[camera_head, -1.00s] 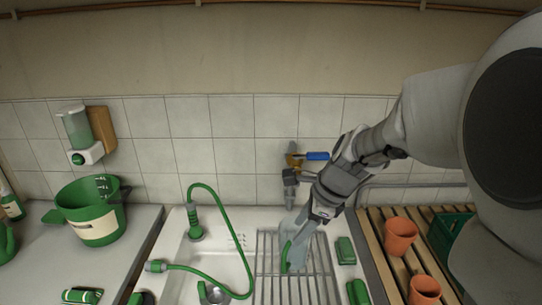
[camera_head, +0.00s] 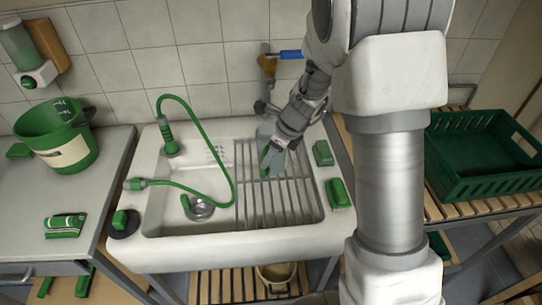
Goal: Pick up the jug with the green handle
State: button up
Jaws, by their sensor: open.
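A pale, see-through jug (camera_head: 264,133) with a green handle (camera_head: 265,172) stands on the metal rack in the right part of the white sink. My gripper (camera_head: 272,157) comes down over it from the upper right and hides much of it. The gripper is open, with its fingers close to the handle. I cannot tell whether they touch it or stand around it.
A tap with a blue lever (camera_head: 291,54) is on the wall just behind. A green hose (camera_head: 228,165) loops over the sink's left part. Green blocks (camera_head: 323,153) lie on the right rim. A green crate (camera_head: 480,150) is at right, a green bucket (camera_head: 62,135) at left.

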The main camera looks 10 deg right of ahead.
aim_at(264, 175)
jog(key=shift+b+x, duration=0.45)
jog(key=shift+x, duration=2.65)
jog(key=shift+s, duration=0.1)
jog(key=shift+c, duration=0.2)
grip_shut()
